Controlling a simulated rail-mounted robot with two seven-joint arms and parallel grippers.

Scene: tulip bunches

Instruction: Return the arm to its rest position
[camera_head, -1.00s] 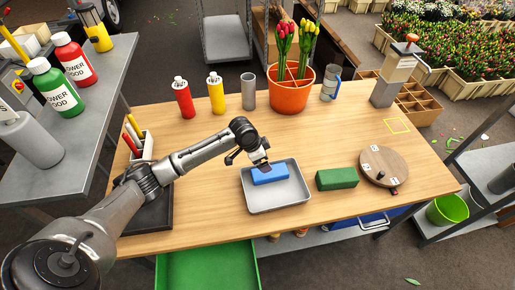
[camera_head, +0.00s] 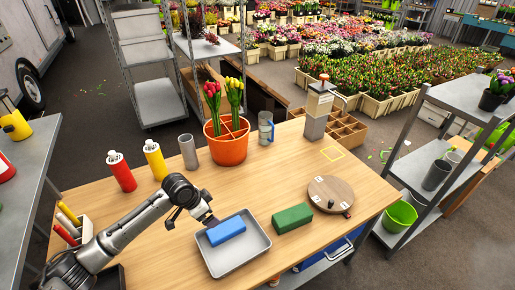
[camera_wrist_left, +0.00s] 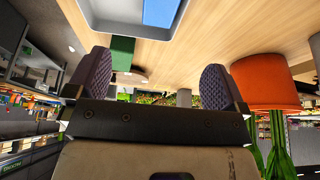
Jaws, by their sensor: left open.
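My left arm reaches in from the lower left of the head view. Its gripper (camera_head: 210,221) is above the upper left edge of a grey metal tray (camera_head: 246,262), close to a blue block (camera_head: 227,232) in the tray. In the left wrist view the two fingers of my left gripper (camera_wrist_left: 157,76) stand wide apart with nothing held between them. The tray (camera_wrist_left: 108,14) and blue block (camera_wrist_left: 160,10) show beyond them at the top. My right gripper is not in view.
An orange pot (camera_head: 229,150) with tulips stands behind the arm. A red bottle (camera_head: 121,172), a yellow bottle (camera_head: 155,161) and a grey cylinder (camera_head: 188,152) stand left of it. A green block (camera_head: 292,219) and a round wooden board (camera_head: 331,193) lie right of the tray.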

